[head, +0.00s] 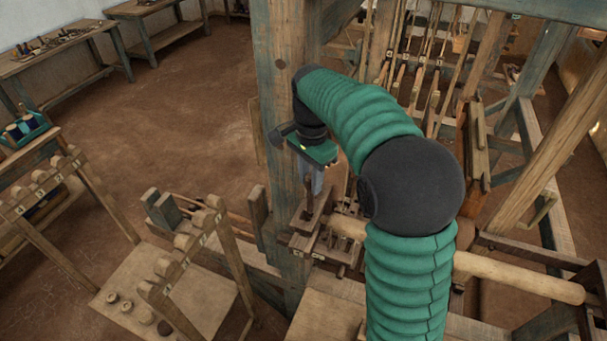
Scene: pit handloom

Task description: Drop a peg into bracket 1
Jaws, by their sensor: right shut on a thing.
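My right gripper (314,182) points down beside the thick upright loom post, at the end of my green-sleeved arm. Its jaws are shut on a dark brown wooden peg (308,200). The peg stands roughly upright, just over a small wooden bracket (314,222) on the post. I cannot tell whether the peg's lower end is inside the bracket or only above it. Small pale labels show on the bracket's front, too small to read. My left gripper is not in view.
The loom post (283,120) stands close to the gripper. A round wooden beam (520,277) runs to the right behind my arm. Workbenches (60,45) line the back wall. Open floor (190,110) lies between.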

